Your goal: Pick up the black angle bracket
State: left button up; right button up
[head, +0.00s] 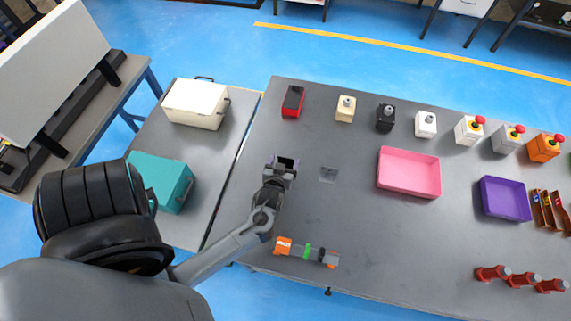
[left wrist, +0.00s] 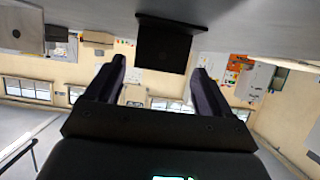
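The black angle bracket (left wrist: 164,46) shows in the left wrist view as a dark upright plate with a flat flange against the grey table surface, which appears at the top of that picture. My left gripper (left wrist: 159,75) is open, with its two dark purple fingers either side of the bracket's outline and no visible contact. In the head view my left gripper (head: 283,164) is low over the left part of the table, and the dark shape at its fingers looks like the bracket (head: 287,161), partly hidden. My right gripper is not in view.
A grey patch (head: 328,174) lies right of the gripper. An orange and green tool (head: 307,251) lies near the front edge. A pink tray (head: 409,173) and purple tray (head: 505,199) are to the right. A red box (head: 293,101) and several button boxes line the back.

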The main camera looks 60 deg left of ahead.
pick_arm(q)
jog(key=c, duration=0.9)
jog(key=shift+r, duration=0.1)
